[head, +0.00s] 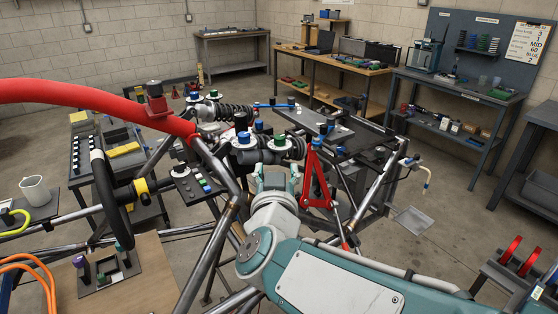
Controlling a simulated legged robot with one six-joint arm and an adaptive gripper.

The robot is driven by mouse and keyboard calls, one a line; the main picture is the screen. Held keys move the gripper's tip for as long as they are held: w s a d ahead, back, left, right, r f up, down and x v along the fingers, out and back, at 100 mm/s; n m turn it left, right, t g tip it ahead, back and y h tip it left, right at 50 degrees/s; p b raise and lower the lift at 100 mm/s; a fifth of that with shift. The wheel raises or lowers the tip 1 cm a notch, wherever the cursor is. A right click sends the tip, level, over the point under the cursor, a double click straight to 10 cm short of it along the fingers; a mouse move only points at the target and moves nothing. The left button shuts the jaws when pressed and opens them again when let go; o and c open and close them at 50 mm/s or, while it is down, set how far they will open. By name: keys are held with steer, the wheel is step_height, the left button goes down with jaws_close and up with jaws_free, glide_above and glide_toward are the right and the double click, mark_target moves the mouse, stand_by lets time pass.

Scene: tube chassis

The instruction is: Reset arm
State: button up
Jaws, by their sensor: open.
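My teal and white arm reaches in from the lower right and ends near the middle of the head view. My gripper (275,178) is open and sits in front of the cluster of dark cylinders with blue and green caps. I see nothing held in it. The tube chassis (186,279) of bare metal tubes surrounds it. A red padded tube (85,92) crosses the upper left. A red A-shaped bracket (316,182) stands just right of my gripper. The contact between gripper and nearby parts cannot be told.
A black steering wheel (105,190) and a wooden board (138,270) are at the left. A dark panel (328,128) lies behind the bracket. Workbenches (372,67) line the back wall. A rack with red discs (508,282) is at the lower right. Open floor lies right of the chassis.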

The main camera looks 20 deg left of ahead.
steer(key=s+d+f+n+g+y, duration=0.1)
steer(key=d+f+g, duration=0.15)
steer(key=d, duration=0.35)
steer(key=s+d+f+g, duration=0.1)
steer(key=s+d+g, duration=0.15)
steer(key=d, duration=0.45)
steer(key=s+d+f+m+g+h, duration=0.2)
steer(key=s+d+f+g, duration=0.1)
steer(key=s+d, duration=0.3)
steer(key=s+d+f+m+g+h, duration=0.2)
steer(key=s+d+f, duration=0.3)
steer(key=d, duration=0.5)
steer(key=shift+s+d+f+g+h, duration=0.3)
steer(key=shift+s+f+g+h, duration=0.1)
steer(key=shift+s+g+h, duration=0.45)
